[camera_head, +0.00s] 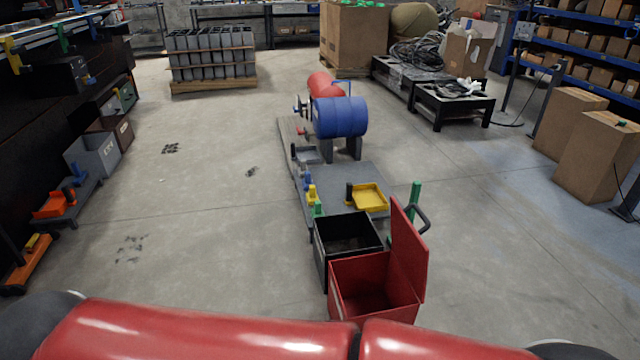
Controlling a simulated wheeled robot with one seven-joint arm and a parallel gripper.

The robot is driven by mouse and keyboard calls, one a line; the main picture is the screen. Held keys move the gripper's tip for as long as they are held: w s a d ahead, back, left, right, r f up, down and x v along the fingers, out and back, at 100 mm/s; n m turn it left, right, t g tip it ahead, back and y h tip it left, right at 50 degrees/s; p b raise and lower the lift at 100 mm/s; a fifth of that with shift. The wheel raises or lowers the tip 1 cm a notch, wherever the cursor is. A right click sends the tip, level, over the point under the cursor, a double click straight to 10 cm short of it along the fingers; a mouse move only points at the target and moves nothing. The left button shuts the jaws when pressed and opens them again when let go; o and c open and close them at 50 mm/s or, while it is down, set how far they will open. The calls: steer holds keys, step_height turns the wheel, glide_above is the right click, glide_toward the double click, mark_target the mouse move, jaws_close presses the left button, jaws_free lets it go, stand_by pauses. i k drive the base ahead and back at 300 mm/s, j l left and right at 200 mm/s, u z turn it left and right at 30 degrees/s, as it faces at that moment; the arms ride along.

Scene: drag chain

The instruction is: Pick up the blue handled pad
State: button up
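I cannot tell for certain which thing is the blue handled pad. A small blue piece (307,181) stands on the left edge of the grey platform (345,174), just behind a small yellow piece (312,195) and a green one (318,210). It is too small to make out a pad or handle. A large blue drum (340,117) rests on a grey stand at the platform's far end, with a red cylinder (325,86) behind it. My gripper is not in view.
A black open bin (347,225) and a red open bin (352,268) with a raised lid stand at the platform's near end. A yellow tray (369,197) lies on the platform. Dark shelving lines the left. Floor (190,220) left of the platform is clear.

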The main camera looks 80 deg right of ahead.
mark_target(307, 181)
steer(key=i+l+z, duration=0.15)
steer(key=z, duration=0.3)
steer(key=i+z, duration=0.7)
steer(key=z, duration=0.15)
steer(key=i+j+z, duration=0.1)
steer(key=i+z, duration=0.2)
steer(key=z, duration=0.15)
steer(key=i+l+z, duration=0.4)
steer(key=i, duration=0.2)
steer(key=i+z, duration=0.45)
steer(key=i+j+z, duration=0.2)
steer(key=i+z, duration=0.2)
steer(key=i, duration=0.3)
steer(key=i+l, duration=0.15)
steer(key=i, duration=0.25)
